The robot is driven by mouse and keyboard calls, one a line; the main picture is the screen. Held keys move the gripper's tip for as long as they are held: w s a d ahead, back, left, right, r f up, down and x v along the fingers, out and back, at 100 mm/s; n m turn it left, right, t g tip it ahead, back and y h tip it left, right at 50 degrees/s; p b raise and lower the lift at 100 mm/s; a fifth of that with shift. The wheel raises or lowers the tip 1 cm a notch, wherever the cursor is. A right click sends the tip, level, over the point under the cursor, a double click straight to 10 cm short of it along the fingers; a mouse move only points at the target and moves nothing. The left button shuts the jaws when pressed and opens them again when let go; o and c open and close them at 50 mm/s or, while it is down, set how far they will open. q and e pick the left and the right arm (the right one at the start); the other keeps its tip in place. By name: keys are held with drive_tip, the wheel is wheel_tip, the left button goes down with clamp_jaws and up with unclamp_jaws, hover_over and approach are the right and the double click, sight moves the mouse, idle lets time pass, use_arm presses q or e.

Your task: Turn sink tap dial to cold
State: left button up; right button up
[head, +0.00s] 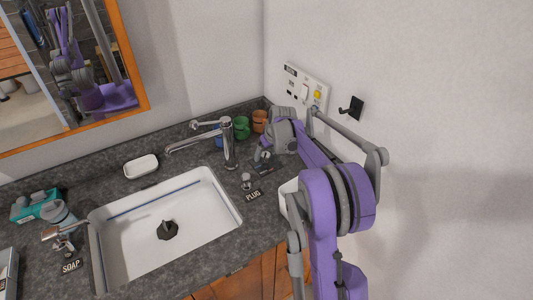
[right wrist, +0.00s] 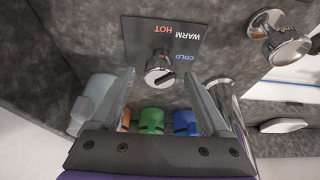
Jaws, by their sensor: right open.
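The tap dial (right wrist: 160,68) is a small round chrome knob in the right wrist view. Its dark plate (right wrist: 165,40) carries the words COLD, WARM and HOT, upside down there. A short dark mark shows on the knob's face; which word it points to is unclear. My right gripper (right wrist: 160,76) is open, with one finger on each side of the knob and gaps visible between. In the head view my right gripper (head: 266,152) is over the counter right of the chrome tap (head: 230,143), hiding much of the dial. My left gripper is out of view.
The white sink basin (head: 135,250) holds a dark plug-like object (head: 167,230). Green (head: 241,127) and orange (head: 260,120) cups stand behind the tap. A chrome knob labelled PLUG (head: 247,182) is in front of my gripper. The wall is close on the right.

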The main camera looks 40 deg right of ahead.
clamp_jaws()
idle(0.4)
drive_tip(key=shift+m, duration=0.4)
drive_tip(key=m+h+b, duration=0.1)
drive_tip(key=m, duration=0.2)
drive_tip(key=shift+a+h, duration=0.15)
drive_tip(key=shift+h, duration=0.25)
drive_tip(key=shift+w+a+m+g+h, duration=0.1)
drive_tip(key=shift+m+g+h, duration=0.3)
drive_tip(key=shift+m, duration=0.9)
drive_tip(key=shift+w+m+g+h, duration=0.1)
drive_tip(key=shift+m+g+h, duration=0.25)
drive_tip(key=shift+m, duration=0.95)
drive_tip(key=shift+s, duration=0.1)
unclamp_jaws()
